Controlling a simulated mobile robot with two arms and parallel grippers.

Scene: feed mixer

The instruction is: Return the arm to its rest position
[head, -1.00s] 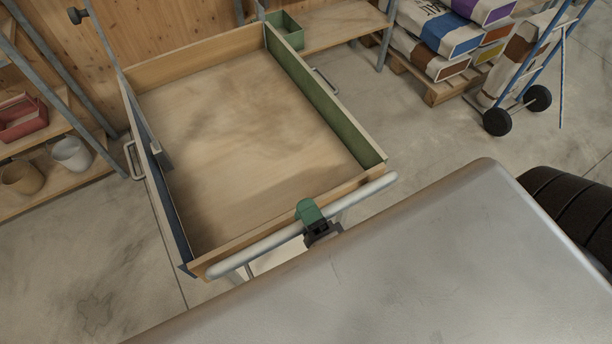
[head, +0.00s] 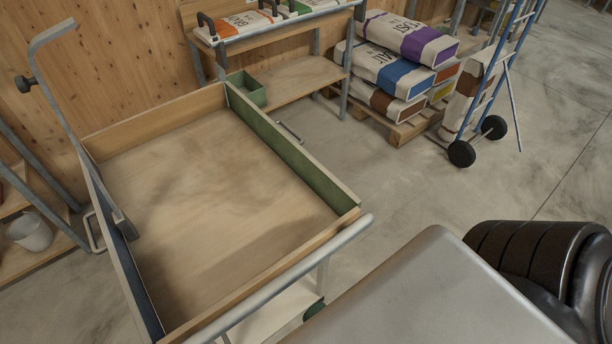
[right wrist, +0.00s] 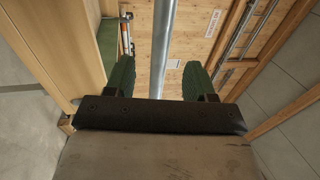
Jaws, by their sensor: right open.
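My right gripper (head: 313,309) shows only as a small green piece low in the head view, just below the cart's grey push bar (head: 300,272) and mostly hidden by a grey body surface. In the right wrist view, its two green fingers (right wrist: 158,78) are spread apart with nothing gripped. The push bar (right wrist: 163,45) runs through the gap between them in that picture, and I cannot tell how near it is. The cart has an empty wooden tray (head: 215,190) with a green side wall and a blue side wall. My left gripper is out of view.
Behind stand a bench (head: 300,82), stacked sacks (head: 390,65) on a pallet and a blue hand truck (head: 497,75). A white bucket (head: 30,232) is at left. The floor right of the cart is clear.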

